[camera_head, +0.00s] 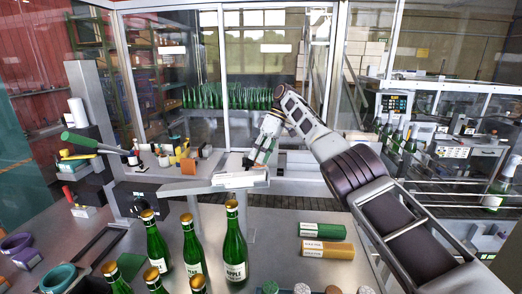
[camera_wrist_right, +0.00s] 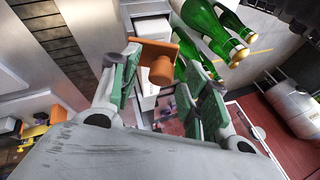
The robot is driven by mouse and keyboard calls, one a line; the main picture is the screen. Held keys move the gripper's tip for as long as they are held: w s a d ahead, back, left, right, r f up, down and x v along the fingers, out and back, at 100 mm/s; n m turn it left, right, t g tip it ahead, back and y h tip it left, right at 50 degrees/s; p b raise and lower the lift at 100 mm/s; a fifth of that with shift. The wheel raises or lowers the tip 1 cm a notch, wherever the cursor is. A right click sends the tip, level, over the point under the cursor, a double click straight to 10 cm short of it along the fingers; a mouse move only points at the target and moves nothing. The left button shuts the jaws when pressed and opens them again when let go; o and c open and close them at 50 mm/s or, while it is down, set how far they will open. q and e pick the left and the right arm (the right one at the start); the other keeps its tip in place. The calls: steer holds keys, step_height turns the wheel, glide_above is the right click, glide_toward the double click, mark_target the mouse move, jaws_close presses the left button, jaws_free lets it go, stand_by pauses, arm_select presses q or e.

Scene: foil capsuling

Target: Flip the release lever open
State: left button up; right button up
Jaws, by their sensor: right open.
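My right gripper (camera_head: 257,160) reaches down from the right over a white labelled unit (camera_head: 240,180) at the back edge of the table. In the right wrist view, the green-padded fingers of this gripper (camera_wrist_right: 165,82) are spread apart. An orange-brown part with a round knob (camera_wrist_right: 160,70), which looks like the release lever, shows between and just beyond the fingers. I cannot tell whether a finger touches it. In the head view I cannot make it out near the gripper. My left gripper is not in view.
Several green bottles with gold tops (camera_head: 232,250) stand in front on the table. A green-handled device (camera_head: 80,140) stands at left. Bare table lies between the bottles and the boxes.

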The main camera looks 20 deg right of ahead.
steer(key=shift+w+d, duration=0.1)
stand_by(0.6)
steer(key=shift+r+t, duration=0.1)
steer(key=shift+t, duration=0.3)
steer(key=shift+s+a+f+n+t+h, duration=0.2)
steer(key=shift+s+f+n+t+h, duration=0.05)
steer(key=shift+s+n+t+h, duration=0.2)
stand_by(0.4)
